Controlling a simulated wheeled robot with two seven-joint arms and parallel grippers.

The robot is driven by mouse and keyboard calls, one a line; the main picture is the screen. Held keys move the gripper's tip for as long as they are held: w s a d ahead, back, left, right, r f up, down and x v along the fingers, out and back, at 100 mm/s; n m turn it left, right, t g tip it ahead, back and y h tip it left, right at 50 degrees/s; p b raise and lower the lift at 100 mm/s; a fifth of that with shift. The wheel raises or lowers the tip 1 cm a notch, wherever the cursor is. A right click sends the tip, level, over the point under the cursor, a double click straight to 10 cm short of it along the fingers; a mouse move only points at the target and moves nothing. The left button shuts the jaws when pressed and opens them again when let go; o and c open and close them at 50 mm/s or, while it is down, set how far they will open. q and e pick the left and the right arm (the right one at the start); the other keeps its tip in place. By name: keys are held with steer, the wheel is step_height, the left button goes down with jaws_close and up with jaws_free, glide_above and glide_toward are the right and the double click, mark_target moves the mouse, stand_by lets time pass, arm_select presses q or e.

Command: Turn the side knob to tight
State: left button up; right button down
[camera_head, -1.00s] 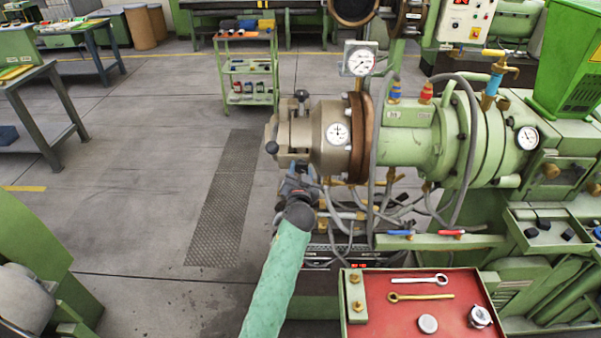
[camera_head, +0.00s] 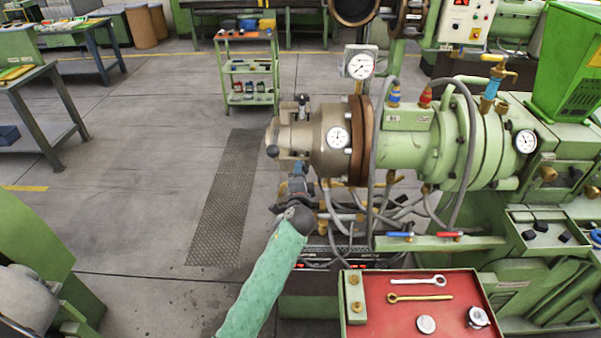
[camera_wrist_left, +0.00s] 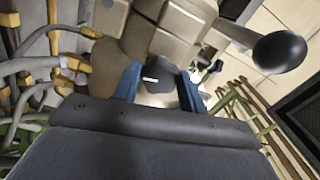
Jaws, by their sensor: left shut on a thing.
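The side knob (camera_wrist_left: 157,76) is dark with a short white mark on its face, seen in the left wrist view. My left gripper (camera_wrist_left: 158,84) has a blue finger on each side of it and is shut on it. In the head view my left gripper (camera_head: 297,180) is just below the tan extruder head (camera_head: 325,125), and the knob is hidden there. I cannot read a tight mark in either view. My right gripper is not in view.
A black ball handle (camera_head: 272,151) sticks out left of the head, close to the gripper; it also shows in the wrist view (camera_wrist_left: 279,52). Grey hoses (camera_head: 333,212) hang right of my wrist. A red tray (camera_head: 390,317) with wrenches stands in front.

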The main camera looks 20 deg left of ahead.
arm_select(q)
steer(key=shift+m+p, duration=0.35)
steer(key=shift+m, duration=0.95)
steer(key=o, duration=0.9)
steer(key=shift+a, duration=0.1)
steer(key=shift+o, duration=0.4)
steer(key=b+v, duration=0.3)
steer(key=v, duration=0.4)
steer(key=shift+s+b, duration=0.35)
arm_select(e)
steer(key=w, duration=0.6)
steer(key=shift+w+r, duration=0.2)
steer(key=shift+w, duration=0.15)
